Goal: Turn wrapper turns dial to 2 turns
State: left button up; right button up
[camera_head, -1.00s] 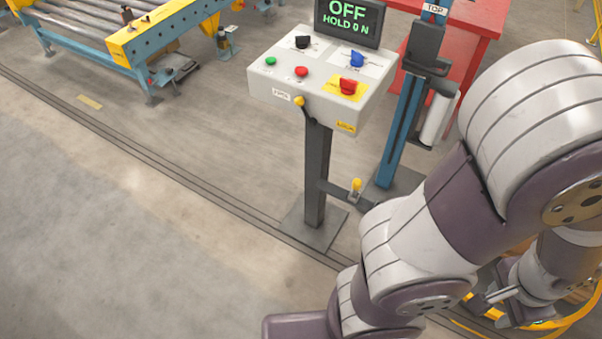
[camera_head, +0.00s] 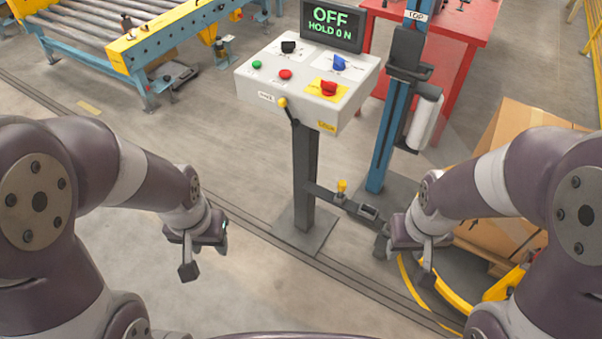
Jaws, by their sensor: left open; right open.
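The wrapper's control box (camera_head: 262,84) stands on a dark post left of the blue mast. Its sloped top has a black knob (camera_head: 289,47), a blue knob (camera_head: 339,63) and a red knob (camera_head: 328,88) on a yellow plate. The labels are too small to read, so I cannot tell which knob is the turns dial. The screen (camera_head: 331,22) reads "OFF" and "HOLD 0 N". My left gripper (camera_head: 204,256) is open and empty, below and left of the box. My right gripper (camera_head: 405,262) is open, low and right of the post, apart from the knobs.
Green and red buttons (camera_head: 285,74) and a yellow-tipped lever (camera_head: 283,103) are on the box. A yellow-topped pedal arm (camera_head: 342,187) juts from the post. The blue mast (camera_head: 391,135) carries a film roll (camera_head: 425,118). A carton (camera_head: 510,135) stands right.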

aim_at(287, 46)
jog(key=i+j+z, duration=0.15)
jog(key=z, duration=0.25)
jog(key=i+j+z, duration=0.1)
jog(key=z, duration=0.3)
jog(key=j+z, duration=0.6)
jog(key=z, duration=0.25)
jog(key=i, duration=0.05)
